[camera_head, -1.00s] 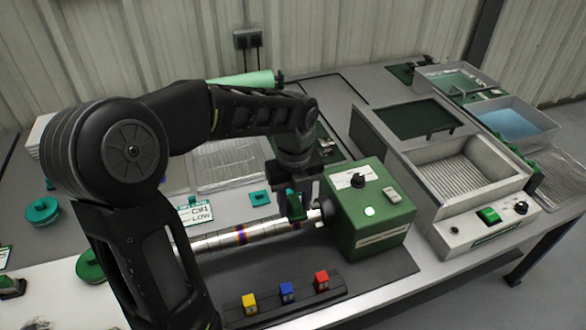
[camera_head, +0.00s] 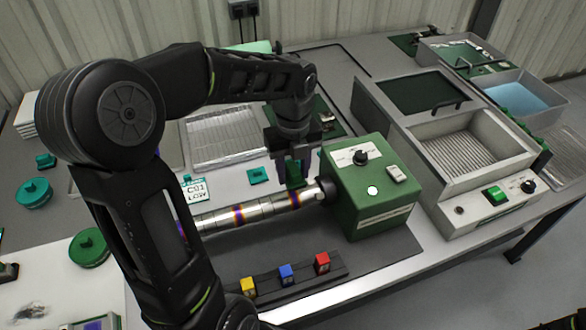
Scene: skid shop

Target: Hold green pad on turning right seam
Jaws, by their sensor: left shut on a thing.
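A silvery tube (camera_head: 265,209) runs left to right into the dark chuck of a green drive box (camera_head: 367,215). Heat-tinted bands mark its seams, and the right seam (camera_head: 295,199) shows near the chuck. My left gripper (camera_head: 293,174) points down behind and above that seam, shut on the green pad (camera_head: 295,180). The pad's lower edge is close to the tube's upper side; I cannot tell whether they touch. The tube's left end is hidden behind my left arm. The box carries a black knob and a pale round button.
A dark rack with yellow, blue and red blocks (camera_head: 286,272) lies in front of the tube. A small sign (camera_head: 195,190) stands behind it. A grey machine (camera_head: 470,185) and a blue-filled tray (camera_head: 522,110) are at the right. Green round-knobbed things (camera_head: 90,250) are at left.

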